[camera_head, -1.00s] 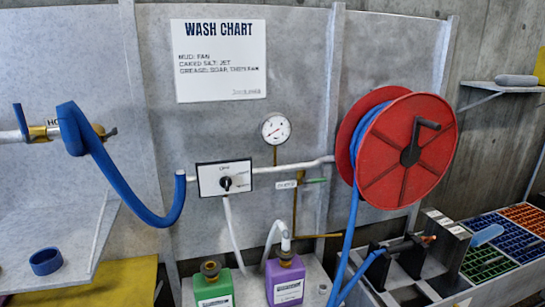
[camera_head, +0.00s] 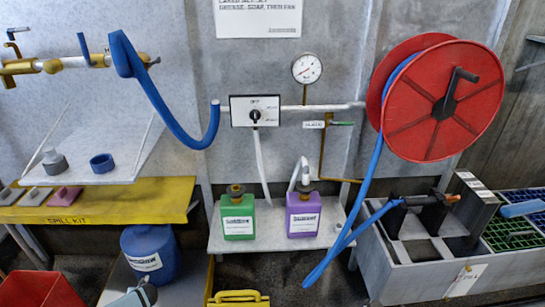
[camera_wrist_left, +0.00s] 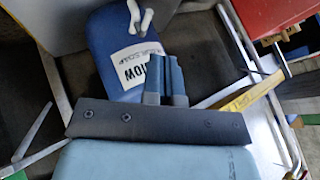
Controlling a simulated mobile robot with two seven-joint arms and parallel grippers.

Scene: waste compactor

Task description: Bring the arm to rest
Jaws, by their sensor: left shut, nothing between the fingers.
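My left gripper (camera_wrist_left: 165,82) shows in the left wrist view with its two blue-grey fingers together and nothing between them. It points toward a blue jug (camera_wrist_left: 108,45) with a white label. I cannot tell from this view how far apart they are. In the head view the same blue jug (camera_head: 150,262) stands at the lower left. A small pale blue-grey part at the bottom edge just below the jug looks like part of my left arm; its fingers are not clear there. My right gripper is in neither view.
A yellow-edged shelf (camera_head: 100,214) and a red bin (camera_head: 40,290) are at the left. A green bottle (camera_head: 238,218) and a purple bottle (camera_head: 303,218) stand on a grey ledge. A red hose reel (camera_head: 440,100) and a grey trough (camera_head: 415,278) are at the right.

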